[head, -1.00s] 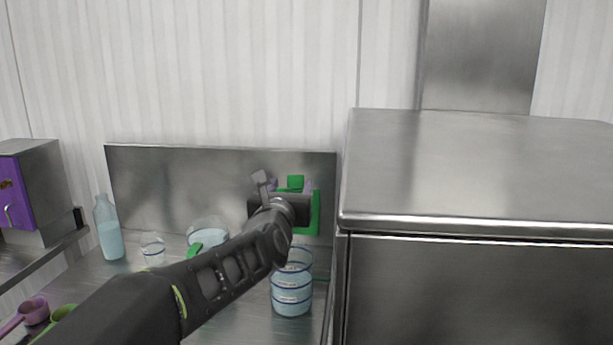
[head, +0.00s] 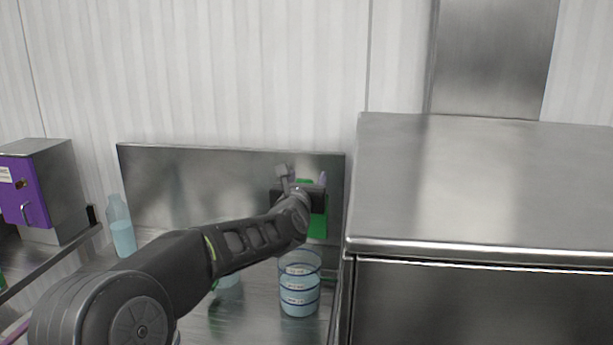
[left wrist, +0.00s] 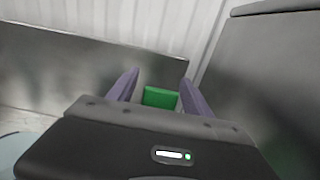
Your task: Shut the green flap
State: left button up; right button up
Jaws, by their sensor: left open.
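The green flap (head: 318,226) is at the back of the counter, close to the right end of the steel backsplash. Most of it is hidden behind my left gripper (head: 304,178). In the left wrist view a green piece (left wrist: 160,97) shows between the two purple fingers of my left gripper (left wrist: 158,88). The fingers are apart, with space on both sides of the green piece. I cannot tell whether the gripper touches it or how far the flap is open. My right gripper is not in view.
A stack of clear containers (head: 299,290) stands below my left forearm. A bottle of pale blue liquid (head: 122,232) stands at the left. A purple-doored box (head: 26,192) is far left. A large steel cabinet (head: 470,190) closes off the right side.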

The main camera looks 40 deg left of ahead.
pick_arm(q)
jog(key=shift+c, duration=0.6)
grip_shut()
dwell(0.8)
